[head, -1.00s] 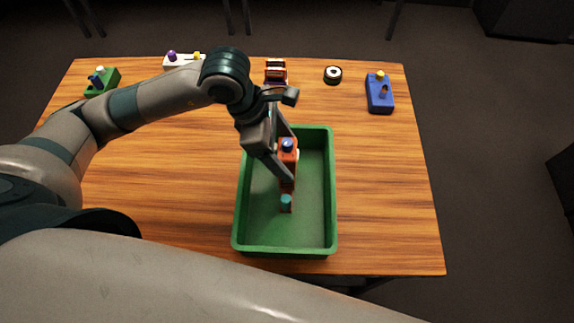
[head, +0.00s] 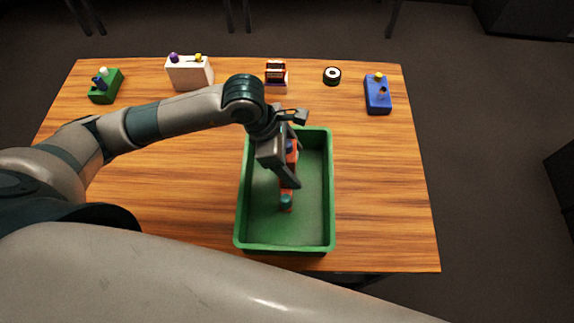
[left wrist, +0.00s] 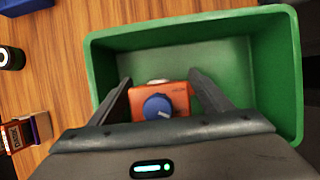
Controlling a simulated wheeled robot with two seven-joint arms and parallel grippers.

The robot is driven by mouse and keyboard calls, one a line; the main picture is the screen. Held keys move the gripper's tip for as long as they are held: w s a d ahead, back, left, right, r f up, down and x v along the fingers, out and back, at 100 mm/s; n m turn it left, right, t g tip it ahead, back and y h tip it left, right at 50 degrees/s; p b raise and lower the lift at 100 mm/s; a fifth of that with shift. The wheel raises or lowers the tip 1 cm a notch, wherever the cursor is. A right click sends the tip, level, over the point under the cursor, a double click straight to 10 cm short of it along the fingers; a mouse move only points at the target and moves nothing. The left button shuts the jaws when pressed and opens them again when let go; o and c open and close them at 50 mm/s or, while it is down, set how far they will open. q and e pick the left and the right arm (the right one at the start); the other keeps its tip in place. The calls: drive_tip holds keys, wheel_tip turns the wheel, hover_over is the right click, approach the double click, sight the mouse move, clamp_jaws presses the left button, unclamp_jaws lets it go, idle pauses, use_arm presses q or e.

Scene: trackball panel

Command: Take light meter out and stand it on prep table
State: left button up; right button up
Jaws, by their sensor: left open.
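The light meter appears to be the orange device (head: 291,164) inside the green bin (head: 332,190). In the left wrist view it is an orange block (left wrist: 181,98) with a blue knob on top and a pale part at its far side. A teal-capped part (head: 286,202) shows at its near end in the head view. My left gripper (head: 294,166) is open above the bin, pointing down. In the left wrist view its two fingers (left wrist: 160,80) lie on either side of the orange block; I cannot tell whether they touch it. My right gripper is not in view.
The wooden table (head: 385,190) is clear right of the bin. Along the back stand a green block (head: 106,88), a white box (head: 190,74), a red-and-white item (head: 276,76), a dark round item (head: 332,76) and a blue block (head: 378,97). The bin walls surround the device.

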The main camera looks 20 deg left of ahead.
sight(291, 143)
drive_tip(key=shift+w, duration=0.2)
use_arm(q)
drive_tip(key=shift+c, duration=0.4)
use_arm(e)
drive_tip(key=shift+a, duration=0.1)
use_arm(q)
drive_tip(key=c, duration=1)
drive_tip(key=shift+c, duration=0.9)
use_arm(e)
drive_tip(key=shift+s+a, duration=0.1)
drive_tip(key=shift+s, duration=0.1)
